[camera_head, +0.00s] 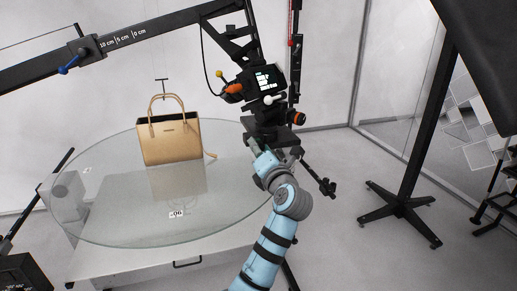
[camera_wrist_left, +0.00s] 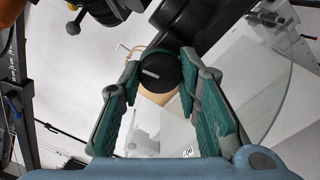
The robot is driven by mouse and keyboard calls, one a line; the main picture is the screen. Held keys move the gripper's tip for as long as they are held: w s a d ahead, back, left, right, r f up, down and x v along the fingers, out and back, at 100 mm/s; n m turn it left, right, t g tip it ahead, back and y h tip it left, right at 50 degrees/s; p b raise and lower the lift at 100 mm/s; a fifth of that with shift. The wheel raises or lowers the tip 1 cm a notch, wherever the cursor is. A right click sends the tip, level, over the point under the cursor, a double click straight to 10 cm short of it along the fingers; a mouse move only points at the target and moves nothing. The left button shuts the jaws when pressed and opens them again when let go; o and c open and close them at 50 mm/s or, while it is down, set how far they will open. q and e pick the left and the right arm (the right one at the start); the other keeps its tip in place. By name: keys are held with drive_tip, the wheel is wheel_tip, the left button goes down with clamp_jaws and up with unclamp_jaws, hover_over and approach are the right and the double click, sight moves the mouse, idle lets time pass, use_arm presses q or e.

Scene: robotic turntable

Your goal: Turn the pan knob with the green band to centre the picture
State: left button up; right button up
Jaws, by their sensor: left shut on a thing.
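The pan knob (camera_wrist_left: 161,72) is black and round with a white pointer line, seen face-on in the left wrist view. In the head view my left gripper (camera_head: 256,147) is at the underside of the camera head, where the knob is hidden. The camera (camera_head: 268,83) has a lit screen, too small to read. A tan handbag (camera_head: 169,139) stands on the round glass turntable (camera_head: 110,222). My right gripper is not in view.
A black camera boom (camera_head: 125,40) crosses the upper left. A black stand (camera_head: 408,190) with spread feet is at the right, with a dark panel (camera_head: 485,50) above it. The floor between stand and turntable is mostly clear.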

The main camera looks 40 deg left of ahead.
use_arm(q)
drive_tip(key=shift+r, duration=0.1)
drive_tip(key=o, duration=1.1)
drive_tip(key=shift+o, duration=0.2)
drive_tip(key=v, duration=0.7)
drive_tip(key=shift+d, duration=0.3)
drive_tip(key=shift+a, duration=0.2)
